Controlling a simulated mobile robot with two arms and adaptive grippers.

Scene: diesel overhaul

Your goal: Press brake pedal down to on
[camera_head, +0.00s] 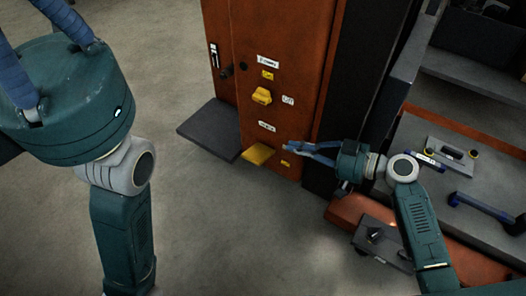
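A flat yellow pedal (258,154) juts from the low part of the orange cabinet (300,60). A small white label sits just above it. The task does not show which fitting is the brake pedal, but this one is the lowest and pedal-shaped. My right gripper (286,148) reaches in from the right, its blue fingers converging to a point and seemingly shut on nothing. In the picture its tips are just right of the pedal; contact cannot be told. My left gripper (25,25) is close to the camera at upper left, fingers spread, tips outside the frame.
Another yellow fitting (261,96) is higher on the cabinet. A dark flat plate (210,129) juts out left of the pedal. At right, a grey bench (415,128) holds a blue-handled tool (482,207) and small parts. The floor (210,220) in front is clear.

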